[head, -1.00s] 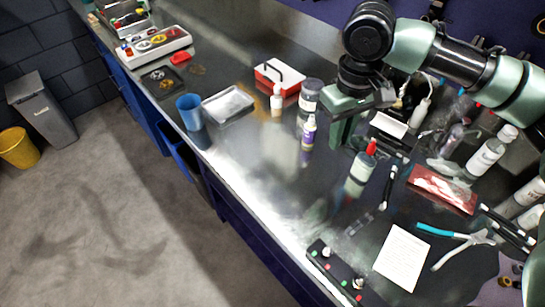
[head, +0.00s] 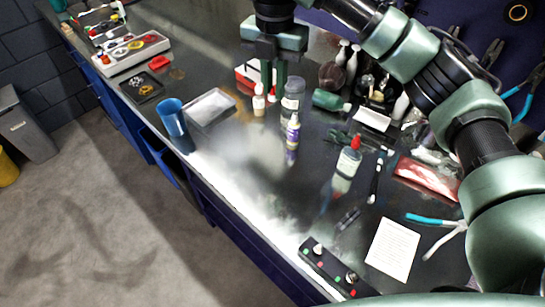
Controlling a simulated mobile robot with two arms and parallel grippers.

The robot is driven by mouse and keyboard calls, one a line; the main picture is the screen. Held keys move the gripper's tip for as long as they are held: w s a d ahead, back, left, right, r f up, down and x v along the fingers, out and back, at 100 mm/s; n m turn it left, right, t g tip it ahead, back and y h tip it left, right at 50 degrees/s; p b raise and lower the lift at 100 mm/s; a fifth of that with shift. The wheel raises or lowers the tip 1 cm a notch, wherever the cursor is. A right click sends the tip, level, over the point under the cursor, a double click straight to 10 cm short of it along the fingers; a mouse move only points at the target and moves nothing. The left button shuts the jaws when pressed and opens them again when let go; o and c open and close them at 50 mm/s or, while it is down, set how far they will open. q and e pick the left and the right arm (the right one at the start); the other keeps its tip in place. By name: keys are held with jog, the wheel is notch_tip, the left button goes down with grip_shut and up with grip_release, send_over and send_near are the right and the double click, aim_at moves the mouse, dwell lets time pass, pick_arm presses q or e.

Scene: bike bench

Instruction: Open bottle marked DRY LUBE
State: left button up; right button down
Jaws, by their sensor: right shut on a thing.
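Several bottles stand on the bench, and I cannot read DRY LUBE on any of them. A small white bottle (head: 258,106) stands just left of my right gripper's fingertips. A slim bottle with a purple label and pale cap (head: 293,131) stands upright nearer the front. A clear bottle with a red cap (head: 347,166) stands upright further right. My right gripper (head: 273,88) points down over the back of the bench, in front of the red box. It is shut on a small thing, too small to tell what. My left gripper is not in view.
A grey jar (head: 292,95) stands close right of the gripper. A green bottle (head: 330,100) lies on its side. A clear tray (head: 210,106) and a blue cup (head: 172,118) are left. Pliers (head: 437,228), a paper sheet (head: 391,249) and a button box (head: 333,268) are right. The front middle is clear.

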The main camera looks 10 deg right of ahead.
aim_at(274, 157)
notch_tip(274, 157, down, 20)
jog(key=p, duration=0.2)
jog(key=shift+p, duration=0.35)
jog(key=shift+f, duration=0.1)
jog(key=c, duration=1.4)
grip_release()
notch_tip(274, 157, up, 12)
jog(key=b, duration=0.2)
jog(key=shift+b, duration=0.35)
